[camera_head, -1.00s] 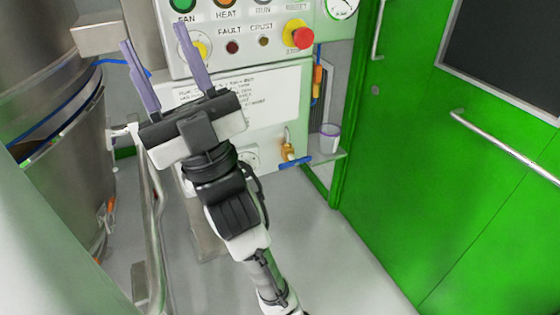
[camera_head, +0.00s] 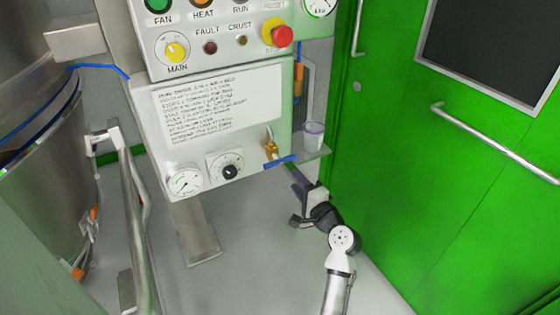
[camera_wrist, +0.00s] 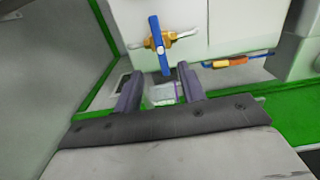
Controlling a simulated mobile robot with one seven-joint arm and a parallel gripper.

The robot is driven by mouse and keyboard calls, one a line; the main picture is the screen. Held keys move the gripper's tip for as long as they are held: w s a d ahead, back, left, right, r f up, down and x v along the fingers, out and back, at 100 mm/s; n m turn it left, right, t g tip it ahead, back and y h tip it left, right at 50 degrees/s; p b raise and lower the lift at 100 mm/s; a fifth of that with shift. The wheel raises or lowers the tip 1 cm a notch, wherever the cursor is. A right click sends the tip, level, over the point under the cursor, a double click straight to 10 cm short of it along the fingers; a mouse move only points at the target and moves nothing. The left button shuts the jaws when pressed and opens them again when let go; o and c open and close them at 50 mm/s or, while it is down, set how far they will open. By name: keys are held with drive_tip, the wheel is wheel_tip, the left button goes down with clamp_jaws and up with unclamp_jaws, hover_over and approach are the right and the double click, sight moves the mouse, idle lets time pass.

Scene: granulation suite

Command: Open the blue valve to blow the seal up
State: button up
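The blue valve handle (camera_head: 281,162) is a flat bar on a brass valve body (camera_head: 271,149) at the panel's lower right corner. In the wrist view the blue handle (camera_wrist: 157,42) lies crosswise to the brass body (camera_wrist: 170,40) and its pipe. My gripper (camera_head: 290,171) is just below and to the right of the handle in the head view, its fingers partly hidden. In the wrist view my gripper (camera_wrist: 160,80) is open. The handle's near end is close to the gap between the fingertips, with nothing visibly clamped.
A white cup (camera_head: 314,134) stands on a small shelf (camera_head: 314,152) right of the valve. The control panel (camera_head: 220,110) carries a dial gauge (camera_head: 185,181) and a black knob (camera_head: 230,171). A green door (camera_head: 400,180) bounds the right; a metal rail (camera_head: 135,220) stands at left.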

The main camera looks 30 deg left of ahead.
sight(281, 163)
drive_tip(key=p+x, duration=0.1)
drive_tip(key=x, duration=0.9)
drive_tip(key=shift+w+a, duration=0.2)
drive_tip(key=shift+a, duration=0.1)
clamp_jaws()
